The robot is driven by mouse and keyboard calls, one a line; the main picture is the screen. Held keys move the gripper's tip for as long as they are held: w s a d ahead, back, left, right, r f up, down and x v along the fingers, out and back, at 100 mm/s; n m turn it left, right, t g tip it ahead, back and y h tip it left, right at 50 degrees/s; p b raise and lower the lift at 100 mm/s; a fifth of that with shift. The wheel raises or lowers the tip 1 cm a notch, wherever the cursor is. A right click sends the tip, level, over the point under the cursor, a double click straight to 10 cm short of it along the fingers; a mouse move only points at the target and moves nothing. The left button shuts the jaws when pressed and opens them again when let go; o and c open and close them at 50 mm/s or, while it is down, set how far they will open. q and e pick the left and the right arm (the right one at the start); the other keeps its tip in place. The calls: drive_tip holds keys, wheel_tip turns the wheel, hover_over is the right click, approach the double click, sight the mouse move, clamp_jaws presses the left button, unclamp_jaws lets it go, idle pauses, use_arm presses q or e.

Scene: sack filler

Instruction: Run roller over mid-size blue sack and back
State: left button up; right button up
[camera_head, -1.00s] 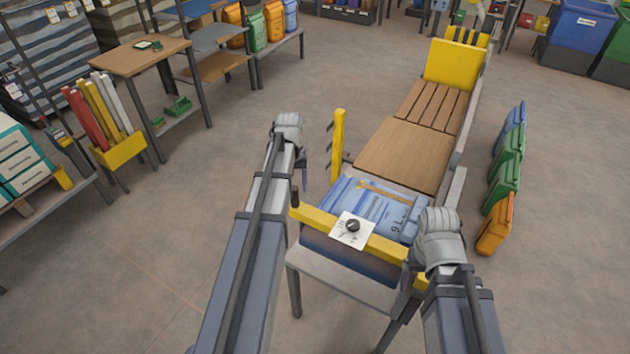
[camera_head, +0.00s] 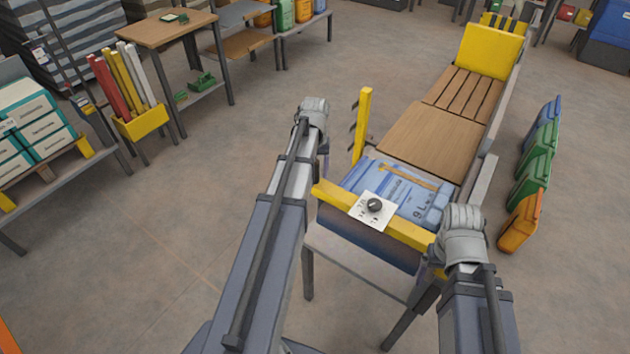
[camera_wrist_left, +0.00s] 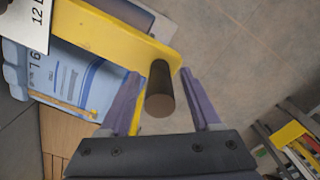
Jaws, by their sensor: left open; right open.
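A blue sack (camera_head: 385,192) marked 9 L lies flat in the filler's front end, and shows in the left wrist view (camera_wrist_left: 60,75). A yellow bar (camera_head: 410,233), apparently the roller, crosses the sack's near edge. A dark round handle (camera_wrist_left: 159,90) sticks up from the bar's left end. My left gripper (camera_wrist_left: 160,82) is open, with its purple fingers on either side of this handle, apparently not touching it. In the head view my left gripper (camera_head: 323,165) is beside the bar's left end. My right gripper (camera_head: 438,268) is open at its right end, its fingers mostly hidden.
A white dial plate (camera_head: 372,210) with a black knob sits on the bar. A yellow post (camera_head: 362,125) stands left of the sack. A wooden board (camera_head: 432,142) lies behind it. Green and orange sacks (camera_head: 520,218) stand on the right.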

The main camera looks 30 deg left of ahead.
use_arm(q)
drive_tip(key=shift+f+b, duration=0.35)
drive_tip(key=shift+f, duration=0.35)
clamp_jaws()
idle(1.0)
